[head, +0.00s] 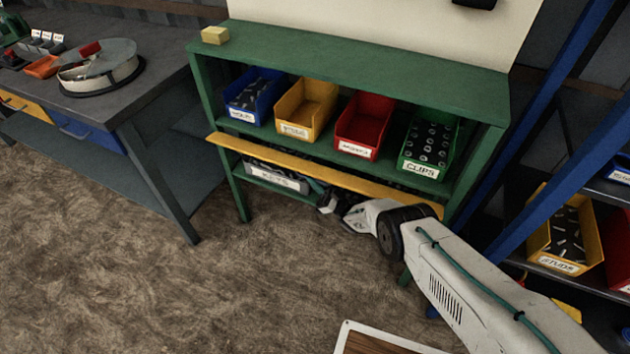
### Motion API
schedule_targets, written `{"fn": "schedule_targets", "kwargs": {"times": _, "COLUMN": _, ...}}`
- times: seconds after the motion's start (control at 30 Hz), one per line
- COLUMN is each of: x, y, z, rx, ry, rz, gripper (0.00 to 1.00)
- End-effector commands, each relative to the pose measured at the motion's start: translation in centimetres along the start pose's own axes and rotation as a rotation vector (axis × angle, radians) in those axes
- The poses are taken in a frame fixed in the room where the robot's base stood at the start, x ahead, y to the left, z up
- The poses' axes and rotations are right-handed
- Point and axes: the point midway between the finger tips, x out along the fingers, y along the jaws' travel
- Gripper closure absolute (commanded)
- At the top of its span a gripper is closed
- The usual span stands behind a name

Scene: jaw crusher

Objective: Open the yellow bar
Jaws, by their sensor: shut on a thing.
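The yellow bar (290,160) is a long flat strip across the front of the green shelf unit, just below the bin shelf. Its left end sticks out a little past the left post, and its right end is near the right post beside my arm. My gripper (322,198) is at the underside of the bar, right of its middle, and is shut on the bar. The fingertips are small and partly hidden by the bar and my wrist, so the exact grip is hard to see.
The green shelf unit (350,60) holds blue (253,96), yellow (305,106), red (364,125) and green (428,142) bins above the bar. A grey bin (275,178) sits below it. A workbench (110,105) stands left and a blue rack (540,130) right.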

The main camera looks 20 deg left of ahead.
Motion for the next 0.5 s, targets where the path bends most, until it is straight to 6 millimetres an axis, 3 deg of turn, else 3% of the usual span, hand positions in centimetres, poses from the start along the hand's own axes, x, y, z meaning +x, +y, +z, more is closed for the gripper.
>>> {"fn": "schedule_targets", "kwargs": {"times": 0.1, "x": -0.03, "y": 0.03, "z": -0.04, "rx": 0.0, "ry": 0.001, "rz": 0.001, "gripper": 1.0}}
{"fn": "schedule_targets", "kwargs": {"times": 0.13, "x": -0.03, "y": 0.04, "z": -0.04, "rx": 0.0, "ry": 0.001, "rz": 0.001, "gripper": 0.81}}
{"fn": "schedule_targets", "kwargs": {"times": 0.2, "x": -0.01, "y": 0.04, "z": -0.04, "rx": 0.0, "ry": 0.001, "rz": 0.001, "gripper": 0.67}}
{"fn": "schedule_targets", "kwargs": {"times": 0.5, "x": -0.13, "y": 0.05, "z": -0.03, "rx": 0.0, "ry": 0.0, "rz": 0.001, "gripper": 0.67}}
